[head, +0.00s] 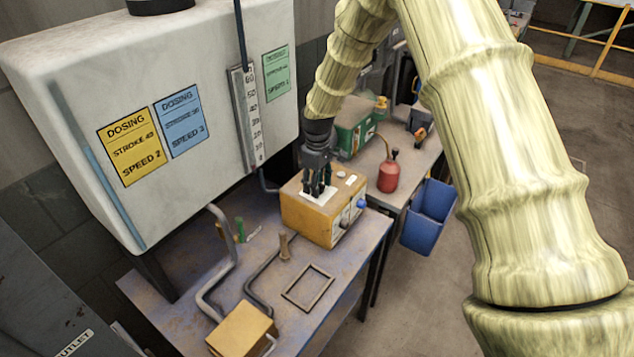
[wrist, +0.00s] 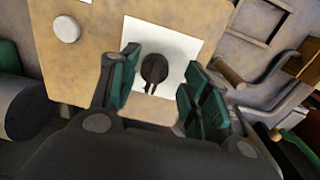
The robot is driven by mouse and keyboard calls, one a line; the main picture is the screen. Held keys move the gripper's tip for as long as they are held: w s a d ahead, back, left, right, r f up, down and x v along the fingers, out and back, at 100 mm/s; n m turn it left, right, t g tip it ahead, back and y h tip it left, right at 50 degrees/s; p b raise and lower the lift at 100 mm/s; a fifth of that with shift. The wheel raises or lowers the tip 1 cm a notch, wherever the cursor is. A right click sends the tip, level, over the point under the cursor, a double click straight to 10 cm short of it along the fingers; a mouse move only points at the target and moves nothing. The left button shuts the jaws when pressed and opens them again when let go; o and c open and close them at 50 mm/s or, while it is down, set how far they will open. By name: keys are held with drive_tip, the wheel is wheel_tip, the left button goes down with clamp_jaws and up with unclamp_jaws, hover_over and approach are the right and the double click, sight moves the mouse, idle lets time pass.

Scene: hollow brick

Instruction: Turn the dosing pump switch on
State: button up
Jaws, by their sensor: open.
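The dosing pump is a yellow-orange box (head: 305,218) on the metal table. Its top carries a white plate (wrist: 185,50) with a round black switch knob (wrist: 154,68), seen in the wrist view. My gripper (head: 318,192) points down over the top of the pump. In the wrist view my gripper (wrist: 160,85) is open, with one green-padded finger on each side of the knob. The fingers appear apart from the knob; their exact height above the plate is hard to tell. In the head view the fingers hide the knob.
A white tank (head: 210,60) with dosing cards stands behind the table (head: 190,275). A second yellow box (head: 240,330) and a rectangular frame (head: 308,288) are at the front. A red can (head: 389,176) and blue bin (head: 430,215) are to the right.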

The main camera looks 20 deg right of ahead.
drive_tip(key=shift+w+f, duration=0.7)
drive_tip(key=shift+w, duration=0.1)
drive_tip(key=c, duration=0.8)
drive_tip(key=shift+r, duration=0.1)
drive_tip(key=shift+c, duration=0.7)
drive_tip(key=shift+s, duration=0.15)
drive_tip(key=shift+r, duration=0.1)
drive_tip(key=shift+d+m, duration=0.1)
drive_tip(key=shift+m, duration=0.3)
drive_tip(key=m+b, duration=0.1)
drive_tip(key=m, duration=0.2)
drive_tip(key=shift+d+m+b, duration=0.1)
drive_tip(key=shift+m+b, duration=0.2)
drive_tip(key=shift+m, duration=0.1)
drive_tip(key=m+b, duration=0.1)
drive_tip(key=m, duration=0.3)
drive_tip(key=shift+d+m, duration=0.15)
drive_tip(key=shift+m, duration=0.15)
drive_tip(key=m, duration=0.4)
drive_tip(key=shift+d, duration=0.15)
drive_tip(key=m, duration=0.4)
drive_tip(key=shift+s+d+m, duration=0.1)
drive_tip(key=shift+s+m, duration=0.05)
drive_tip(key=shift+m, duration=0.15)
